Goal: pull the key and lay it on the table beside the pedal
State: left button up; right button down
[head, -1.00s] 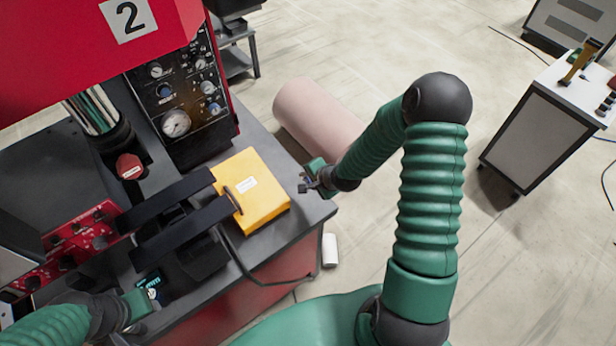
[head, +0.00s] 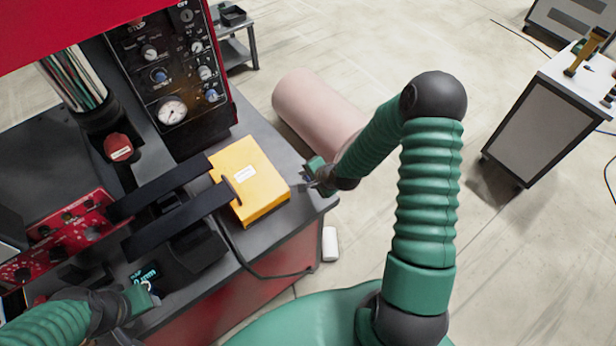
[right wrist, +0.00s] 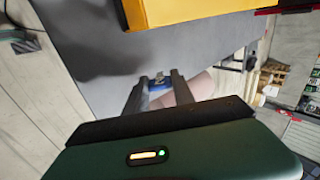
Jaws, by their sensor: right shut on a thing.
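My right gripper (head: 308,182) is at the right edge of the grey table (head: 285,150), just right of the yellow box (head: 252,182). In the right wrist view its fingers (right wrist: 158,86) are shut on a small blue thing with a metal part, apparently the key (right wrist: 160,86). The key cannot be made out in the head view. The yellow box has a white label and a dark handle; it may be the pedal, but I cannot tell. My left gripper (head: 150,292) is at the lower left, by a small lit display; its jaws are unclear.
Two black bars (head: 175,215) reach to the yellow box's left side. A red machine with a gauge panel (head: 170,75) stands behind. A pink roll (head: 315,110) lies on the floor beyond the table edge. A white cart (head: 545,120) stands far right.

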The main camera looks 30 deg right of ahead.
jog(key=shift+f+b, duration=0.55)
jog(key=shift+f, duration=0.35)
jog(key=c, duration=1)
grip_release()
jog(key=shift+s, duration=0.1)
jog(key=p+v, duration=0.6)
jog(key=v, duration=1)
jog(key=shift+r+p, duration=0.3)
jog(key=shift+p, duration=0.05)
